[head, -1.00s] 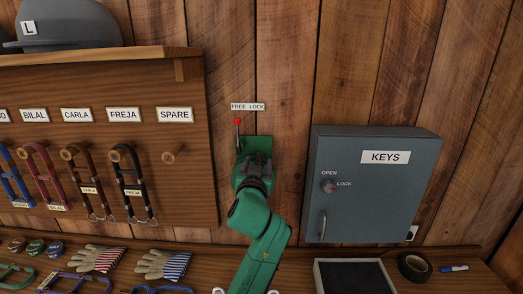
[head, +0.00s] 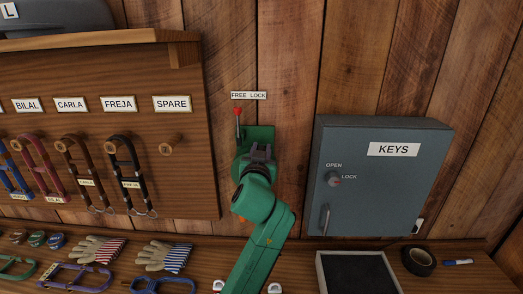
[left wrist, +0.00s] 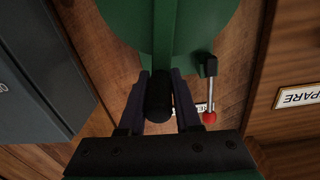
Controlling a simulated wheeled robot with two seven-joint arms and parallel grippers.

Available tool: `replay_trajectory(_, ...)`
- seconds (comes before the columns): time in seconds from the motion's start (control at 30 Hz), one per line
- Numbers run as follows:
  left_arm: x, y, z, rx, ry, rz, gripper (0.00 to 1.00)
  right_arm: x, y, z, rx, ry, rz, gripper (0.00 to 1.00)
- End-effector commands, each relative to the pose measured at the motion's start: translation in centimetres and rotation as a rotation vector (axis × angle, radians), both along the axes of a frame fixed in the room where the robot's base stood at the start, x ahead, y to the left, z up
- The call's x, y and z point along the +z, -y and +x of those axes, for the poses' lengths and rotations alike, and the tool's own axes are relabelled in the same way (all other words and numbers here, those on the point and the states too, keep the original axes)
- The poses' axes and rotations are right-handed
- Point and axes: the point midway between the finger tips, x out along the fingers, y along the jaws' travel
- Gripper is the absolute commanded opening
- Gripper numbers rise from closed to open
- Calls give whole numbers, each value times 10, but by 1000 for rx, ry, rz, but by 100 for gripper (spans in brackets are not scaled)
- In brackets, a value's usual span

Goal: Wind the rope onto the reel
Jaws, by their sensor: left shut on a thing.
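The green reel (left wrist: 125,25) is on the plank wall, its disc seen close up in the left wrist view. In the head view my arm mostly hides it, and a green plate (head: 262,132) shows behind. My left gripper (head: 259,150) is at the reel, shut on the black crank knob (left wrist: 158,100) at the end of the green crank arm (left wrist: 163,45). A lever with a red ball (head: 238,112) stands upright below the FREE end of the FREE LOCK label (head: 248,95). I cannot make out the rope. My right gripper is not in view.
A grey KEYS cabinet (head: 338,215) hangs right of the reel. A wooden peg board (head: 195,130) with halters is on the left. The bench below holds gloves (head: 165,256), a dark-bottomed tray (head: 320,268) and black tape (head: 417,261).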

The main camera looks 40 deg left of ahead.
Motion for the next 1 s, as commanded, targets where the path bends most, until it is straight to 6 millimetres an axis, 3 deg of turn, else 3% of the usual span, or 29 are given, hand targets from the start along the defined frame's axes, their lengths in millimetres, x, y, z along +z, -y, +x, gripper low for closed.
replay_trajectory(1.0,-2,1,1,-6,-1,-4,0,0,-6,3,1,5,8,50)
